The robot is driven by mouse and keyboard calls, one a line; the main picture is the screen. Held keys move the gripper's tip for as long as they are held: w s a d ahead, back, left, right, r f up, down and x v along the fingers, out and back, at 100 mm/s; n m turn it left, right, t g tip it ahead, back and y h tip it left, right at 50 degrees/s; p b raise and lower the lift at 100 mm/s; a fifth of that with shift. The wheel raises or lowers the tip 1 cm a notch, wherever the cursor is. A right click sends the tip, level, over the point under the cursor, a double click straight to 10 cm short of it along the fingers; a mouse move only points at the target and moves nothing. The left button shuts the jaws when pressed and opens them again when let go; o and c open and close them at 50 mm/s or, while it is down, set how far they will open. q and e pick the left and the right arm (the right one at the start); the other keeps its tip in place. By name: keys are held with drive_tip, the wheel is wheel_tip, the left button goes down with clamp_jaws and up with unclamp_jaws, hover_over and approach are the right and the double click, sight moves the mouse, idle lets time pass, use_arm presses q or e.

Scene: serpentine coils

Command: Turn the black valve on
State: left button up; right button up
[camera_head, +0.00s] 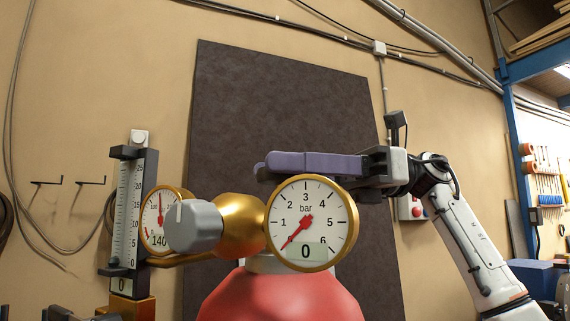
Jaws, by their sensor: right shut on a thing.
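My right gripper (275,163) reaches in from the right, its purple fingers lying level just above and behind the round bar gauge (318,240). It is shut. A small dark edge (260,170) shows at the fingertips, where the black valve seems to be; the fingers and the gauge hide the rest of it. The gauge needle points to the low end and its display reads 0. The red cylinder (275,296) stands below. A brass regulator body (240,224) with a grey knob (192,226) sits left of the gauge. My left gripper is not seen.
A second gauge (157,222) reading about 140 sits partly behind the grey knob. A flow tube with a scale (133,212) stands at the left, its display reading 0. A dark wall panel (270,95) is behind. The space above the gripper is clear.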

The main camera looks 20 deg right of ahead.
drive_tip(key=o, duration=1.1)
drive_tip(key=shift+c, duration=0.2)
drive_tip(key=shift+d, duration=0.15)
drive_tip(key=d, duration=1)
drive_tip(key=shift+s, duration=0.35)
